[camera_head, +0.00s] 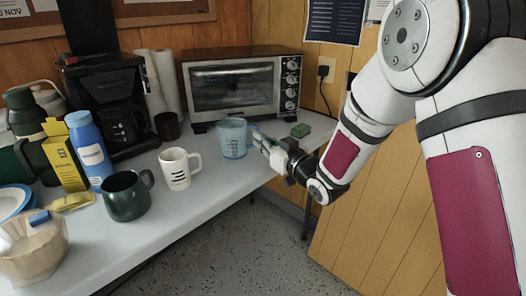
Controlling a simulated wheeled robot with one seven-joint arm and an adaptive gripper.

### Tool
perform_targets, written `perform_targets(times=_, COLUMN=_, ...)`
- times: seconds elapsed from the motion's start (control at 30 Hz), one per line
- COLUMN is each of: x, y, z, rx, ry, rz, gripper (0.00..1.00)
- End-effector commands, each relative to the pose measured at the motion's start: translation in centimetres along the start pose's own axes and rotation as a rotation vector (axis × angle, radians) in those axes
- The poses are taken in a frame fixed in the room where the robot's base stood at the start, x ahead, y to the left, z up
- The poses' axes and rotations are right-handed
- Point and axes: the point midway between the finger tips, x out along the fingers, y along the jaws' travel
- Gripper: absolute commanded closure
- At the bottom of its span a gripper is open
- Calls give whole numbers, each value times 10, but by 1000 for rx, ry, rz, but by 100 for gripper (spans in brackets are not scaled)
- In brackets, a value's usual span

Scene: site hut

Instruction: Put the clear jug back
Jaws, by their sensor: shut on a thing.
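The clear jug (232,138) is a bluish see-through measuring jug with markings. It stands upright on the grey counter, in front of the toaster oven, or very close above it; I cannot tell which. My gripper (258,139) reaches in from the right and is shut on the jug's right side, where its handle would be. The fingers hide most of the handle.
A toaster oven (237,86) stands behind the jug. A white mug (177,168), a dark green mug (126,195) and a blue bottle (89,149) are to the left. A green sponge (301,130) lies right of the jug, near the counter's (180,215) edge.

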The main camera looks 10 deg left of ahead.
Motion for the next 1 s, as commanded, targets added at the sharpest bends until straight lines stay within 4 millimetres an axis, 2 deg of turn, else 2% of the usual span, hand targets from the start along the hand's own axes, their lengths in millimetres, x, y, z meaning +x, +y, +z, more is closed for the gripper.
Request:
perform_targets(times=0.23, x=12, y=9, z=1, rx=-1, ry=2, rz=1, gripper=100)
perform_targets(times=0.4, x=11, y=7, z=30, rx=0, ry=-2, rz=-2, gripper=100)
perform_targets(times=0.5, x=11, y=7, z=37, rx=-1, ry=-1, rz=-1, gripper=100)
perform_targets(times=0.9, x=11, y=8, z=39, rx=-1, ry=1, rz=0, gripper=100)
perform_targets(times=1.0, x=11, y=8, z=39, rx=-1, ry=-1, rz=0, gripper=75)
